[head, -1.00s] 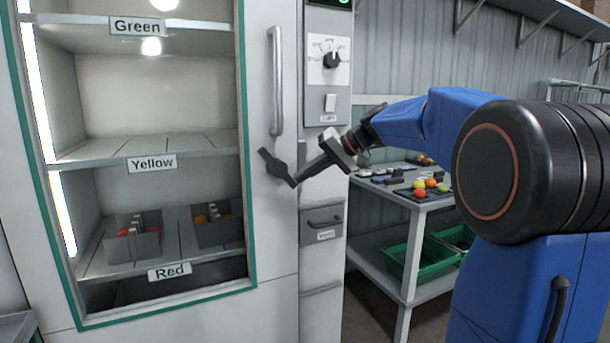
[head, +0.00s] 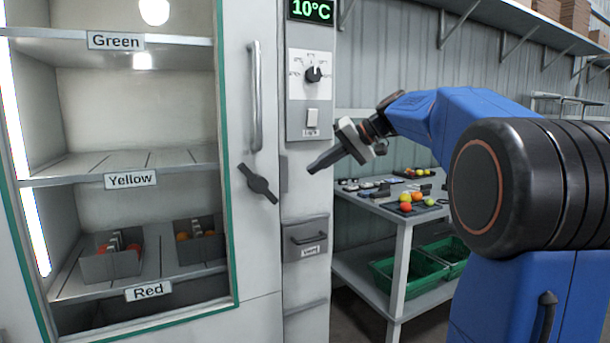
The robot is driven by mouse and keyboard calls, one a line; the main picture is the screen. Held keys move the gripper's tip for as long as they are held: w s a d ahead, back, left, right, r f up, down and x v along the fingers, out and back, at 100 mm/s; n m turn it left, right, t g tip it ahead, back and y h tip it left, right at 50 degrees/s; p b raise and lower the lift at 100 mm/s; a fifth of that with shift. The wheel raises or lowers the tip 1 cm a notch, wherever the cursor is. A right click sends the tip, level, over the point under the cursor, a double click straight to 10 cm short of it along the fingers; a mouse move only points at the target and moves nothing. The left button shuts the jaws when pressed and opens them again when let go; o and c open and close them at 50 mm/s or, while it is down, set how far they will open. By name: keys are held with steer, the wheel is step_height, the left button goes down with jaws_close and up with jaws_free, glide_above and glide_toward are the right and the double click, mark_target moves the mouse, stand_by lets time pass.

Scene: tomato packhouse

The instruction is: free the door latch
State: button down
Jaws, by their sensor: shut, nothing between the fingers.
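The door latch (head: 258,184) is a dark bar on a round hub on the white cabinet door, below the vertical door handle (head: 256,97). It lies slanted, its upper end to the left and its lower end to the right. My gripper (head: 312,170) is shut and empty, to the right of the latch in the picture and apart from it. The gripper points down and left, in front of the cabinet's right-hand column. The door looks closed.
A control panel with a dial (head: 313,74) and a 10°C display (head: 310,10) is above the gripper. A table (head: 400,216) with tomatoes stands at right, green crates (head: 412,273) beneath. Shelves behind the door glass hold trays (head: 112,262).

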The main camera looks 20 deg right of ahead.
steer(key=shift+v, duration=1)
steer(key=s+a+f+g+h, duration=0.1)
steer(key=s+a+f+h, duration=0.1)
steer(key=s+a+f, duration=0.5)
steer(key=s+f+n+h, duration=0.1)
steer(key=s+f+h, duration=0.5)
steer(key=s+f, duration=2)
steer(key=s, duration=0.3)
steer(key=shift+f+n+g+h, duration=0.3)
steer(key=shift+f+n+g, duration=0.1)
steer(key=shift+a, duration=0.15)
